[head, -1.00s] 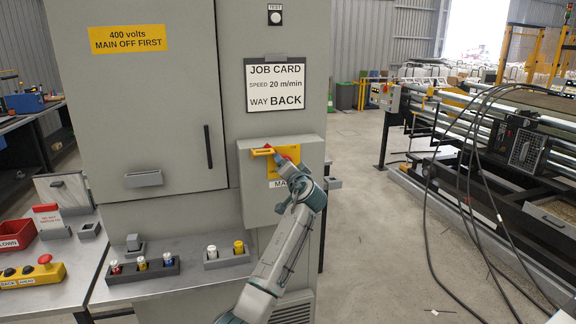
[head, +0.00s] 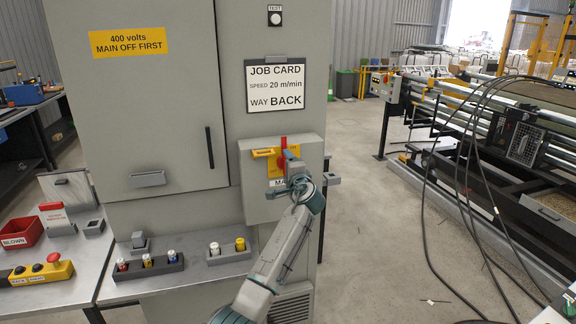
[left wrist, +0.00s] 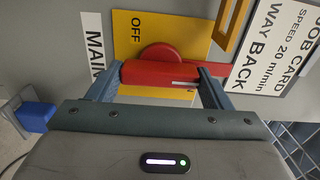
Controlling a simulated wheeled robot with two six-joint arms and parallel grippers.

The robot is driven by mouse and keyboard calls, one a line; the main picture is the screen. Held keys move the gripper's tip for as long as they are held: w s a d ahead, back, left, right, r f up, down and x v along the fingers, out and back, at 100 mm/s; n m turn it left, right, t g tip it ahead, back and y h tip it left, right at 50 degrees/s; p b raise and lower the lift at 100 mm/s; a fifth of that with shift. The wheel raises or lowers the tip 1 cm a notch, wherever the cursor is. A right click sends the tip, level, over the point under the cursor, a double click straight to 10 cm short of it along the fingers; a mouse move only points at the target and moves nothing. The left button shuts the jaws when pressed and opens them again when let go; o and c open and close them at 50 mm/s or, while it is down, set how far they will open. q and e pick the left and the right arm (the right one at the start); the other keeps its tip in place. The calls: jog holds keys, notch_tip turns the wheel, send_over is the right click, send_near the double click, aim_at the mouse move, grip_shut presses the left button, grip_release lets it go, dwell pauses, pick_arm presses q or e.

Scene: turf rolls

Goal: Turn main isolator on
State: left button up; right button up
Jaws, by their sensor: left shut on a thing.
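The isolator's red handle (head: 284,147) stands upright on a yellow plate (head: 273,168) on the front of a grey switch box. My left gripper (head: 291,170) covers its lower part in the head view. In the left wrist view the red handle (left wrist: 172,75) lies between the two fingers of my left gripper (left wrist: 163,84), which are shut on it. The word OFF shows on the yellow plate (left wrist: 135,32), beside the round red hub. A yellow-orange bar (head: 262,153) sticks out left of the handle. My right gripper is not in view.
A job card (head: 276,84) hangs above the switch box (head: 255,205). The cabinet door (head: 140,100) left of it is shut. A bench (head: 205,268) with fuses and a yellow push-button box (head: 42,272) stands in front.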

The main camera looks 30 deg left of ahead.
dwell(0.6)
pick_arm(q)
jog(key=o, duration=1)
jog(key=b+v, duration=0.3)
jog(key=v, duration=0.7)
jog(key=shift+s+d+b, duration=0.25)
jog(key=shift+s+b, duration=0.05)
jog(key=shift+s, duration=0.05)
